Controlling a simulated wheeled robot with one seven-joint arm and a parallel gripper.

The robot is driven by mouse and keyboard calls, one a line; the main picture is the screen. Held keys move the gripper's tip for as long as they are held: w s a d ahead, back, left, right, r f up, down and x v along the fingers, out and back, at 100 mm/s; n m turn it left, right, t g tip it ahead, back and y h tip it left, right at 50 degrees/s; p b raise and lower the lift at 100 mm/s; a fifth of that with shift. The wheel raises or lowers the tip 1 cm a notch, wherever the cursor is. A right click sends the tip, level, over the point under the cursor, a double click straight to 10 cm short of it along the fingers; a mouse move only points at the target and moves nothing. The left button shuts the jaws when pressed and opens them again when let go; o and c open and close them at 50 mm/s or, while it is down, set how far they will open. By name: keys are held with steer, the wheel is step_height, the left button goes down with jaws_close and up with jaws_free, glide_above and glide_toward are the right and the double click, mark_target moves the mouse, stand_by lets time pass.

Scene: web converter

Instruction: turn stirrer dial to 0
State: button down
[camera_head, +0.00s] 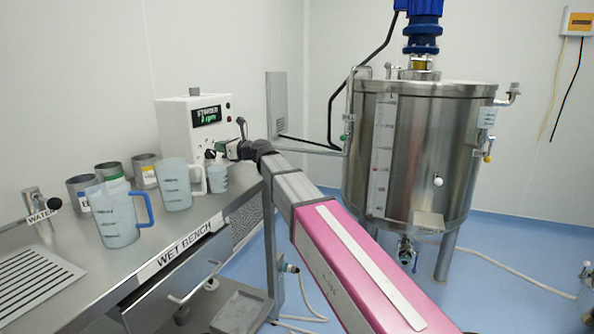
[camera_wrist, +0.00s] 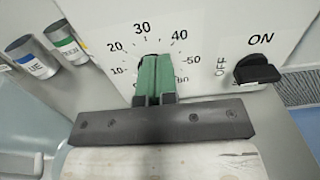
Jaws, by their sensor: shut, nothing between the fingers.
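The white stirrer control box (camera_head: 172,126) stands at the back of the bench. Its lit display (camera_head: 206,115) reads "STIRRER" and "rpm"; the figure is too small to read surely. My gripper (camera_head: 222,149) is at the front of the box, low on the right. In the wrist view, the green fingers of my gripper (camera_wrist: 154,66) are shut together, in front of the dial scale (camera_wrist: 142,30), marked 10 to 50. The fingers hide nearly all of the dial knob and its pointer, so its setting cannot be told. Whether they touch the knob cannot be told.
A black ON/OFF switch (camera_wrist: 257,70) is right of the dial. A steel tank (camera_head: 420,150) stands right of my arm.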

steer(key=shift+s+a+r, duration=0.1)
steer(key=shift+a+r, duration=0.05)
steer(key=shift+a, duration=0.35)
steer(key=shift+s+a+r, duration=0.1)
steer(key=shift+a, duration=0.4)
steer(key=shift+s+a+f, duration=0.2)
steer(key=shift+s, duration=0.5)
steer(key=shift+r, duration=0.35)
steer(key=shift+s+d, duration=0.5)
glide_toward(204, 145)
steer(key=shift+s+d, duration=0.1)
steer(key=shift+d, duration=0.1)
